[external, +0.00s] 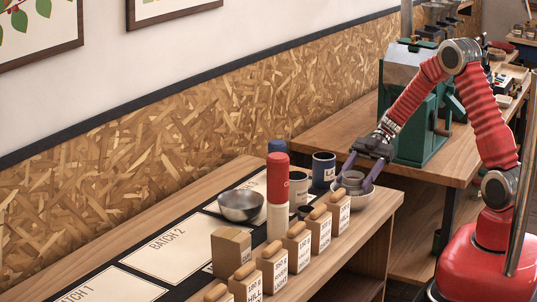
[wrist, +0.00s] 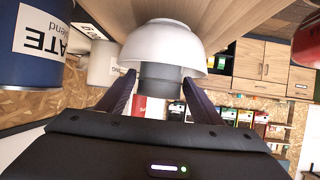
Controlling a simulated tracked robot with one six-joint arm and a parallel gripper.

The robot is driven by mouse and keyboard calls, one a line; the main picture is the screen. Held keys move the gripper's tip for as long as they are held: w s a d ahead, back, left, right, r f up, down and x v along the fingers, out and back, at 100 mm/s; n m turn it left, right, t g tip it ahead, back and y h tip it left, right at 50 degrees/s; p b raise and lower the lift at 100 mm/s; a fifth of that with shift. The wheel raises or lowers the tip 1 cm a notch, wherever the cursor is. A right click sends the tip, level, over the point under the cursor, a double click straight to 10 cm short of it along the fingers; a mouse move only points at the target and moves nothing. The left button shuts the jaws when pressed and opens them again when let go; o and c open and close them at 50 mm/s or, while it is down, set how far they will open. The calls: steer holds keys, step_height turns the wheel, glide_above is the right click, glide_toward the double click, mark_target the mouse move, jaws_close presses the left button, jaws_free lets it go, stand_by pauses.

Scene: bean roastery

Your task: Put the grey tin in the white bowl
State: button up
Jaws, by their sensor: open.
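The grey tin (external: 352,177) sits in the white bowl (external: 352,200) at the right end of the near bench. In the wrist view, which is upside down, the tin (wrist: 160,82) sticks out of the mouth of the bowl (wrist: 163,42). The tin's lower part is hidden by the bowl wall. My gripper (external: 351,182) reaches down over the bowl with its purple fingers on either side of the tin. The gripper (wrist: 160,88) is open, with a gap between each finger and the tin.
A dark blue tin (external: 323,171) and a white tin (external: 298,186) stand just left of the bowl. Further left are a red-and-white bottle (external: 277,195) and a metal bowl (external: 241,206). Labelled pouches (external: 298,247) line the front edge. A green machine (external: 412,110) stands behind.

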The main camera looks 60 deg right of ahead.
steer(key=v, duration=1)
steer(key=shift+r, duration=0.1)
steer(key=s+a+r+m+t+h, duration=0.1)
steer(key=s+a+r+m+h, duration=0.1)
steer(key=s+r+m+h, duration=0.1)
steer(key=s+a+r+m+t+h, duration=0.2)
steer(key=s+m+h, duration=0.3)
steer(key=s+m, duration=0.3)
steer(key=s+a+r+m+t+h, duration=0.1)
steer(key=s+a+r+m+h, duration=0.1)
steer(key=s+r+m+h, duration=0.2)
steer(key=s+m, duration=0.2)
steer(key=s, duration=0.2)
steer(key=shift+s+a+h, duration=0.35)
steer(key=shift+s+h, duration=0.05)
